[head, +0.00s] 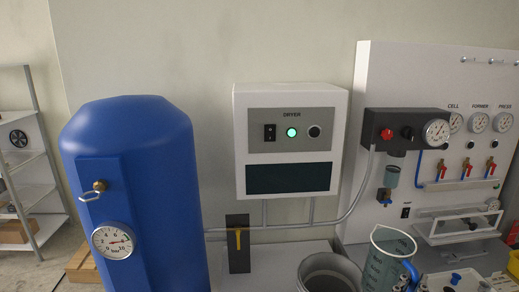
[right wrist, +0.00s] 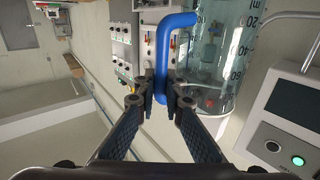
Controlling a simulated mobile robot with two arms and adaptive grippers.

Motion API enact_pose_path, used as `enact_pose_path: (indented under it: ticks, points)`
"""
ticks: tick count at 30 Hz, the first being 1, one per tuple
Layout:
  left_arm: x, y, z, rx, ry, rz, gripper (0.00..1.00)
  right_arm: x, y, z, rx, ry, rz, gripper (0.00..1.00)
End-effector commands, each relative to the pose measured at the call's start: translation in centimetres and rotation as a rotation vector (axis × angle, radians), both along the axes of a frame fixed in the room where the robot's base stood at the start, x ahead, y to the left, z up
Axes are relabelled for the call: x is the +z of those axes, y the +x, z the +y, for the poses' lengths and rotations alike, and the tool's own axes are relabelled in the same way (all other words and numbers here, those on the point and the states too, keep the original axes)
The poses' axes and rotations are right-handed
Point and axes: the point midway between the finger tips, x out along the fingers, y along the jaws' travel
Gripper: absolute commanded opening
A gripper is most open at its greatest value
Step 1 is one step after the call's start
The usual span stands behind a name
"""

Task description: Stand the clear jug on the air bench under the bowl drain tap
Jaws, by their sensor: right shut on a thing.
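The clear jug (head: 388,262), with dark graduation marks and a blue handle, shows at the bottom of the head view. My right gripper (head: 406,281) is beside it at the handle. In the right wrist view the fingers (right wrist: 161,92) are shut on the blue handle (right wrist: 165,50), and the clear jug wall (right wrist: 228,50) is to its right. The bowl (head: 392,177) hangs under the dark regulator block, with its drain tap (head: 384,197) below it. The jug is lower in the picture than the tap. The air bench (head: 474,264) is at the right; the jug's base is hidden. My left gripper is out of view.
A grey bucket (head: 329,276) stands left of the jug. A blue tank (head: 137,190) fills the left, and the dryer box (head: 290,112) is on the wall. A clear-covered fixture (head: 460,227) and small parts (head: 455,279) occupy the bench at right.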

Motion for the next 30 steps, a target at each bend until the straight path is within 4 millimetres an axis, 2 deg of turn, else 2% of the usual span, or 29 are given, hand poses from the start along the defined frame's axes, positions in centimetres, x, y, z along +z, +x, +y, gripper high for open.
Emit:
enact_pose_path:
  ticks: [8,11,15,24,27,30]
  points:
    - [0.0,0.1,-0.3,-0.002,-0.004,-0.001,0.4,-1.5,-2.6,1.8,0.164,-0.002,0.005,0.0]
    - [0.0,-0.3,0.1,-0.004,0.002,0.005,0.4,-2.3,-4.0,3.2,0.267,-0.003,0.008,0.0]
    - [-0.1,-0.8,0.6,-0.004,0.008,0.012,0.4,-3.8,-6.5,6.2,0.445,-0.004,0.011,0.0]
    - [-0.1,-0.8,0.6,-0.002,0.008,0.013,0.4,-6.1,-11.6,12.0,0.737,0.001,0.006,0.0]
    - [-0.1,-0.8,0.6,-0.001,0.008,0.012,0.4,-6.5,-12.9,13.3,0.802,0.002,0.004,0.0]
    - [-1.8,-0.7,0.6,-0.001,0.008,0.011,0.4,-8.1,-12.8,13.4,0.802,0.003,-0.004,0.0]
